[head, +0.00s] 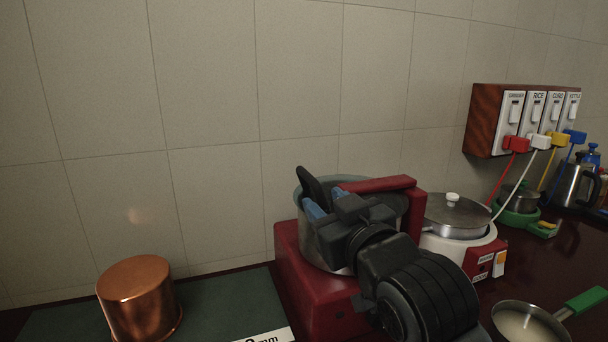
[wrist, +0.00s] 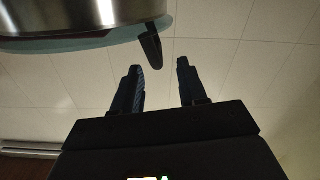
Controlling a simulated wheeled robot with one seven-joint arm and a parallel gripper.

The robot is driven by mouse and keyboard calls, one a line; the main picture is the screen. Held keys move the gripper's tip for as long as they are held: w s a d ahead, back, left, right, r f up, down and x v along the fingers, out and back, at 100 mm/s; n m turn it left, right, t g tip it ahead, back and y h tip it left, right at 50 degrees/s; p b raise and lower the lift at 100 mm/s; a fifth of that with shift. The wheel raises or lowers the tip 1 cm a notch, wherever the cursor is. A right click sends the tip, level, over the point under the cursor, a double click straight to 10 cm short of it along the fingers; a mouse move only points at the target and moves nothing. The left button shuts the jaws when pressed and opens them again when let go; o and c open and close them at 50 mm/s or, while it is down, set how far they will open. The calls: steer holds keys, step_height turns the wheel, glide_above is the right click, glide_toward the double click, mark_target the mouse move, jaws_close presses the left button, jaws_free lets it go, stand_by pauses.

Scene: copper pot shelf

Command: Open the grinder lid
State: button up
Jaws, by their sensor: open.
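The grinder has a red base (head: 315,295) and a metal drum (head: 318,240), with a red arm (head: 380,185) reaching over its top. A pale teal rim or lid edge (head: 345,181) shows at the top of the drum, but my gripper and arm hide much of the top. In the wrist view the metal drum (wrist: 85,14) and a teal edge (wrist: 90,42) fill the upper left. A dark tab (wrist: 151,46) sticks out from that edge. My gripper (head: 322,194) is open at the drum's top; in the wrist view its fingers (wrist: 161,80) are apart and empty, close to the tab.
A copper pot (head: 138,300) stands on a green mat (head: 60,310) at left. A white cooker (head: 460,248) with a metal lid stands close right of the grinder. A pan (head: 528,322) is at front right. Wall sockets (head: 520,120) have coloured cords hanging down.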

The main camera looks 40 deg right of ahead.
mark_target(312, 183)
steer(key=shift+w+d+r, duration=0.35)
steer(key=shift+w+r, duration=0.15)
steer(key=shift+r, duration=0.15)
steer(key=x, duration=0.7)
steer(key=shift+w, duration=0.2)
steer(key=shift+c, duration=0.4)
jaws_close()
